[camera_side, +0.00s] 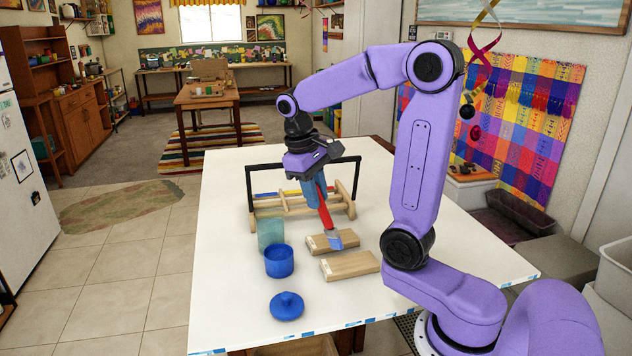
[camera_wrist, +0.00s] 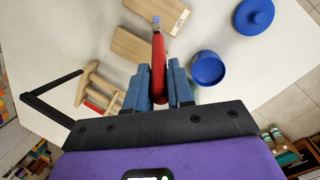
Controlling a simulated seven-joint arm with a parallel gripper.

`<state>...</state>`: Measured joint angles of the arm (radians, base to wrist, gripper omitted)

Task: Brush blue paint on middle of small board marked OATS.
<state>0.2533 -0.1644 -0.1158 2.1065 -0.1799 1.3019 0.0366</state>
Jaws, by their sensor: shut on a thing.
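My gripper (camera_side: 316,190) is shut on a brush with a red handle (camera_side: 325,213), which also shows between the fingers (camera_wrist: 158,88) in the wrist view. The brush points downward, slightly tilted, with its bluish tip (camera_side: 336,243) at the far small board (camera_side: 318,244); I cannot tell whether it touches. A second small board (camera_side: 345,266) lies nearer the side camera and shows a white label in the wrist view (camera_wrist: 172,14). The label text is too small to read. An open blue paint pot (camera_side: 279,262) stands left of the boards.
A blue lid (camera_side: 287,307) lies near the table's front edge. A teal translucent jar (camera_side: 270,233) stands behind the pot. A wooden rack (camera_side: 268,207) and a black frame (camera_side: 250,189) stand behind the boards. The white table's left side (camera_side: 225,260) is clear.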

